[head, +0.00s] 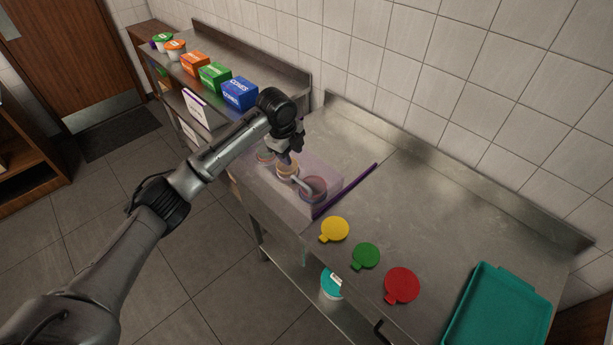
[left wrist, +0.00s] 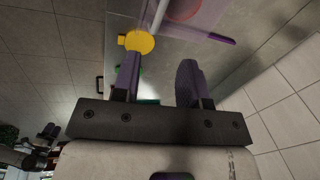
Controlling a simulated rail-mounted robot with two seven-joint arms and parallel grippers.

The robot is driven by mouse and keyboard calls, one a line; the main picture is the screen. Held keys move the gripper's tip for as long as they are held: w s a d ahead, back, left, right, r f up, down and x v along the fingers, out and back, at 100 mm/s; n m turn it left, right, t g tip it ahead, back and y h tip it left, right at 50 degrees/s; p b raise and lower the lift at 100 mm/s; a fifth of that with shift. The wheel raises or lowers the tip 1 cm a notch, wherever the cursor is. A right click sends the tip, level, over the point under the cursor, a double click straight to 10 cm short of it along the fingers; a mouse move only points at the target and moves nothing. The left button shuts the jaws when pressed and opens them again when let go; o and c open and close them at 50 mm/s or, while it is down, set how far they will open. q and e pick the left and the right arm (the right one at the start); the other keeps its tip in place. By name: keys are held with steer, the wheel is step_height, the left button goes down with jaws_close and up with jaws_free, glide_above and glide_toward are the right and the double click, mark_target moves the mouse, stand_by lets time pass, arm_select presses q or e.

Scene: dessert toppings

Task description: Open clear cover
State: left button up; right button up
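The clear cover (head: 330,178) is a see-through box with a purple strip (head: 345,191) along its right edge. It stands on the steel counter over several round topping tubs (head: 313,187), and looks closed. A pale handle bar shows on it. My left gripper (head: 287,157) is just above the cover's far left part in the head view. In the left wrist view my left gripper (left wrist: 158,72) has its two fingers apart with nothing between them. The cover (left wrist: 205,18) and its pale bar show at the top there, beyond the fingertips. My right gripper cannot be made out clearly.
Yellow (head: 334,229), green (head: 366,256) and red (head: 402,285) round lids lie along the counter's front. A teal tray (head: 499,311) is at right. Boxes (head: 240,94) and tubs stand on the left shelf. The counter's back right is clear. A tiled wall rises behind.

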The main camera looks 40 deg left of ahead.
mark_target(300, 181)
arm_select(q)
steer(key=w+f, duration=0.1)
steer(key=f, duration=0.3)
steer(key=w+f+m, duration=0.1)
steer(key=f, duration=0.4)
steer(key=f+m, duration=0.1)
steer(key=f, duration=0.3)
steer(key=shift+w+d+f+b, duration=0.2)
steer(key=shift+w+f+b, duration=0.05)
steer(key=shift+w+b, duration=0.15)
jaws_close()
